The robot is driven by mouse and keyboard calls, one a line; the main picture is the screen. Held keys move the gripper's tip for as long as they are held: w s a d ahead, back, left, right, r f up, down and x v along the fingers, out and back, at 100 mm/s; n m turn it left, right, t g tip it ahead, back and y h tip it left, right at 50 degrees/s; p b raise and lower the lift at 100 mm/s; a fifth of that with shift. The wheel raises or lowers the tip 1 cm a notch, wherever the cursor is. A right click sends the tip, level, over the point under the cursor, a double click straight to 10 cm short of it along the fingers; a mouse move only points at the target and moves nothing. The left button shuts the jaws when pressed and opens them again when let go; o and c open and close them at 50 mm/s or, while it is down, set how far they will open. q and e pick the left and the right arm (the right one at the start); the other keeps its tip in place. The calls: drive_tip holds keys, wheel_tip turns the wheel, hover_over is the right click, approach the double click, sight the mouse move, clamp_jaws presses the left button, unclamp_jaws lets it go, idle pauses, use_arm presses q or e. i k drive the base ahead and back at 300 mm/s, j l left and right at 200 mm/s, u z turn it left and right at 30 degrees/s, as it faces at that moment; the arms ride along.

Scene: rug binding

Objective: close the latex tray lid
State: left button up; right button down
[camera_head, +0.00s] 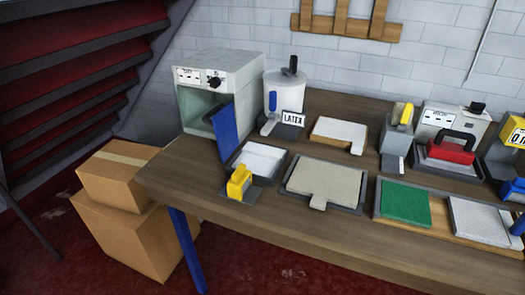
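The shallow tray (262,158) with a white inside and dark rim sits near the left end of the table, in front of the latex dispenser (285,92) with its "LATEX" sign (292,118). A flat blue panel (226,132) stands upright along the tray's left edge and looks like its lid, raised. The white inside of the tray is uncovered. I cannot tell whether the panel is joined to the tray or to the grey box behind. Neither of my grippers shows in the head view.
The open-fronted grey box (218,82) stands behind the panel. A yellow tool (239,182) on a dark stand is close in front of the tray. A beige mat on a tray (357,205) lies to the right. Cardboard boxes (122,235) are on the floor at left.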

sight(223, 123)
drive_tip(key=j+z, duration=0.2)
drive_tip(key=j, duration=0.3)
drive_tip(key=j+z, duration=0.15)
drive_tip(key=j, duration=0.4)
drive_tip(key=j+z, duration=0.2)
drive_tip(key=j, duration=0.3)
drive_tip(key=j+z, duration=0.15)
drive_tip(key=j, duration=0.35)
drive_tip(key=k+j+z, duration=0.2)
drive_tip(key=j, duration=0.3)
drive_tip(key=j+z, duration=0.2)
drive_tip(key=j, duration=0.3)
drive_tip(key=i+j, duration=0.1)
drive_tip(key=j, duration=0.35)
drive_tip(key=i+j+z, duration=0.1)
drive_tip(key=j, duration=0.3)
